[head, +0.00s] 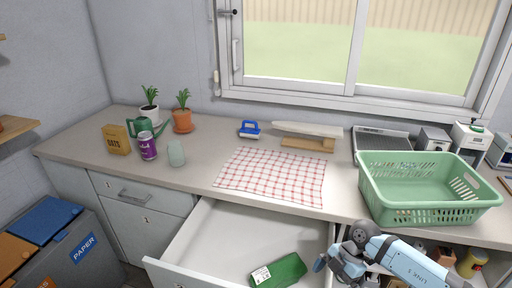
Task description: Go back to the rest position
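My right gripper (326,267) comes in from the lower right, above the right side of the open drawer. Its light blue arm crosses the bottom right of the view. I see nothing held in it, but the angle hides whether its fingers are apart. A green box with a white label (280,271) lies in the drawer, to the left of the gripper with a small gap in the picture. My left gripper is not in view.
The open white drawer (210,235) juts out below the counter. A green basket (425,213) stands on the counter's right, close above my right arm. A checked cloth (272,176) lies mid-counter. Dark bins (75,245) are lower left.

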